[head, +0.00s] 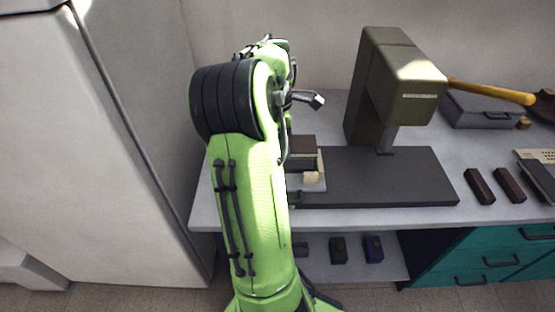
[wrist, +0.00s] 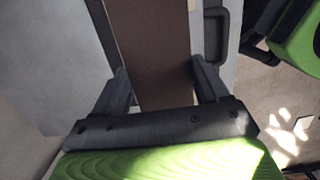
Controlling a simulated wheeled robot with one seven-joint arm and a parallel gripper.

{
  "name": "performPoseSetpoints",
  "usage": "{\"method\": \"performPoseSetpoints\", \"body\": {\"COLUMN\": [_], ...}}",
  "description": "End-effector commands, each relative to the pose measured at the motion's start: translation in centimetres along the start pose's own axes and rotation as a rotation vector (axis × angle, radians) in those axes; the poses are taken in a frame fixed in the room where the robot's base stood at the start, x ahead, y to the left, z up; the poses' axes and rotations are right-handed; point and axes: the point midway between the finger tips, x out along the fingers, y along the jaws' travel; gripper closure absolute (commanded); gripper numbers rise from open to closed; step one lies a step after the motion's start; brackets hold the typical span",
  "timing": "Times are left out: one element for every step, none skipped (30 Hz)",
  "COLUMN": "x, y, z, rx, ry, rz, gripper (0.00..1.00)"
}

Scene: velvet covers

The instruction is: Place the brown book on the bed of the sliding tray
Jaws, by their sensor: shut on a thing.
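My gripper (wrist: 160,88) is shut on the brown book (wrist: 153,42), which runs up between the two fingers in the wrist view. In the head view the book's brown top (head: 303,144) shows just right of my green arm, which hides the gripper and part of the book. A pale plate with a dark handle (wrist: 222,40), which looks like the sliding tray, lies beside the book in the wrist view. Its pale surface (head: 305,187) also shows in the head view, below the book and a small cream block (head: 314,177). I cannot tell whether the book touches the tray.
An olive press-like machine (head: 385,80) with a dark flat base (head: 385,175) stands right of the tray. Two dark brown bars (head: 480,187) (head: 509,185), a grey case (head: 488,110) and a yellow-handled tool (head: 495,92) lie further right. A tall pale cabinet (head: 100,150) stands left.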

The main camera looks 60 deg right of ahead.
Motion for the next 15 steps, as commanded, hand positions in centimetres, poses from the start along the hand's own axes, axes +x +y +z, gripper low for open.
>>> {"method": "performPoseSetpoints", "body": {"x": [1.1,1.7,2.6,3.3,4.0,4.8,5.2,5.6,5.8,5.9,5.9,5.8,5.7,5.7,5.7], "y": [0.0,0.0,0.0,0.0,0.0,0.0,0.0,0.0,0.0,0.0,0.0,0.0,0.0,0.0,0.0], "z": [-0.2,-0.3,-0.4,-0.5,-0.6,-0.7,-0.7,-0.7,-0.8,-0.8,-0.8,-0.7,-0.7,-0.7,-0.7], "rx": [-0.001,-0.002,-0.002,-0.002,-0.002,-0.001,-0.001,-0.001,-0.001,-0.001,-0.001,-0.001,-0.001,-0.001,-0.001], "ry": [0.000,0.000,0.000,0.000,0.000,0.000,0.000,0.000,0.000,0.000,0.000,0.000,0.000,0.000,0.000], "rz": [-0.002,-0.001,-0.003,-0.002,-0.002,-0.002,-0.002,-0.002,0.000,0.001,0.001,0.002,0.002,0.002,0.002], "gripper": [0.67,0.67,0.67,0.67,0.67,0.67,0.67,0.67,0.67,0.67,0.67,0.67,0.67,0.67,0.67]}}
